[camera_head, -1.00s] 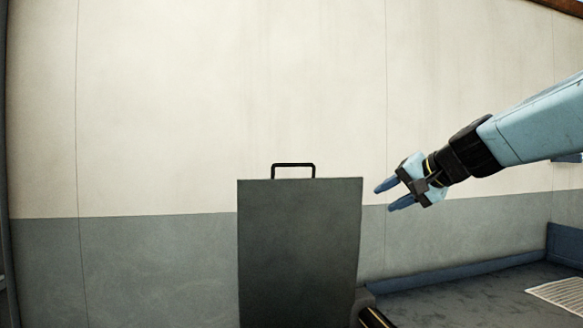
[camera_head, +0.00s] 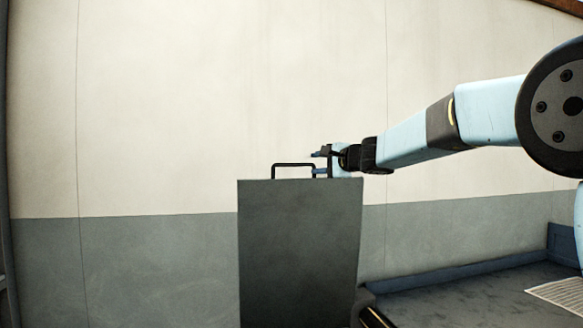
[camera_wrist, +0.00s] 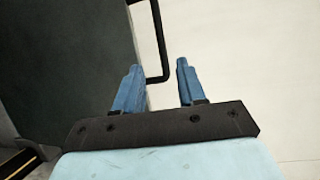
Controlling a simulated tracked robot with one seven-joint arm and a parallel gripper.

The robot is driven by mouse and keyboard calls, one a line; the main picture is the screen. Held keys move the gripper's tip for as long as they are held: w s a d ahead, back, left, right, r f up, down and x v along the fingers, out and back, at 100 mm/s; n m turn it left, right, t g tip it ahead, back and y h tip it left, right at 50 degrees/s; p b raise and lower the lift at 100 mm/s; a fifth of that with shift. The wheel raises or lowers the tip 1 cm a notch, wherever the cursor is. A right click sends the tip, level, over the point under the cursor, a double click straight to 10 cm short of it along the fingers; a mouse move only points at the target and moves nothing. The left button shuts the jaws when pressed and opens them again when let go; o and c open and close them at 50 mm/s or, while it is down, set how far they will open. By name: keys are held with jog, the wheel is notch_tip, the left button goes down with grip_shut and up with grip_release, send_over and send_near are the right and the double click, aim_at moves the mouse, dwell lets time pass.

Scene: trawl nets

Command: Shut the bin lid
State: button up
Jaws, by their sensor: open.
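The bin lid (camera_head: 300,250) is a dark grey panel that stands raised in front of the wall in the head view. A black bar handle (camera_head: 293,165) sticks up from its top edge. My gripper (camera_head: 316,162) is at the right end of the handle, just above the lid's top edge. In the wrist view the lid (camera_wrist: 70,60) fills the upper left, and the handle (camera_wrist: 165,55) reaches down to between the two blue fingers of my open gripper (camera_wrist: 158,80). I cannot tell whether a finger touches the handle. The bin's body is not clearly visible.
A cream and grey wall (camera_head: 180,110) stands behind the lid. A blue ledge (camera_head: 450,262) runs along the wall's foot at the right.

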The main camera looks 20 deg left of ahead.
aim_at(298, 166)
jog(key=x, duration=1.1)
grip_shut()
dwell(0.4)
